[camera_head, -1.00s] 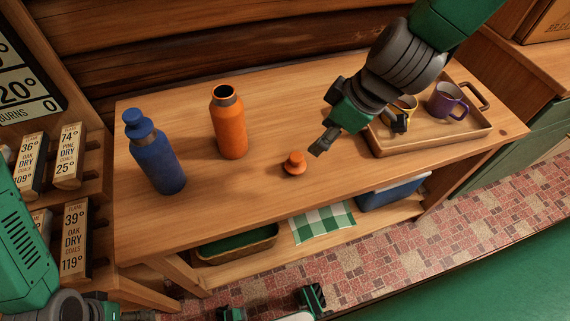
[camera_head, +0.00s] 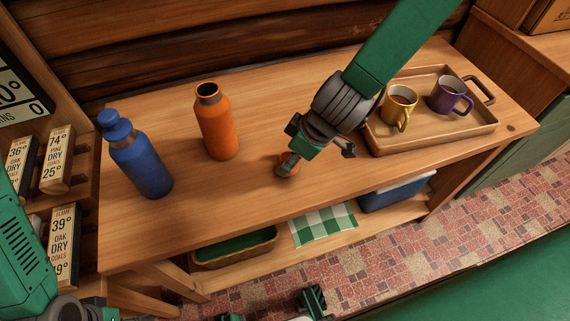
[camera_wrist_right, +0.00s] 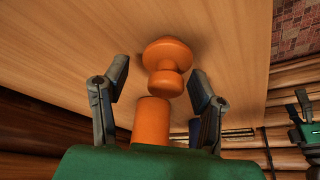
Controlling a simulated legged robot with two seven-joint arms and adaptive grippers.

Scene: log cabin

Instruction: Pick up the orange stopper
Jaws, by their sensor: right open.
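The orange stopper (camera_head: 294,171) stands on the wooden table, partly hidden by a finger of my right gripper in the head view. In the right wrist view the stopper (camera_wrist_right: 166,58) shows whole, with a wide round end and a narrower end. My right gripper (camera_head: 318,158) is open. Its fingers (camera_wrist_right: 158,76) are on either side of the stopper in the right wrist view, with gaps between them and it. My left arm shows at the lower left; green and dark parts at the bottom edge may be my left gripper (camera_head: 311,301), cut off by the frame.
An orange bottle (camera_head: 216,125) stands open left of the stopper; a blue bottle (camera_head: 140,160) stands farther left. A wooden tray (camera_head: 421,140) at right holds a yellow mug (camera_head: 399,101) and a purple mug (camera_head: 444,97). The table front is clear.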

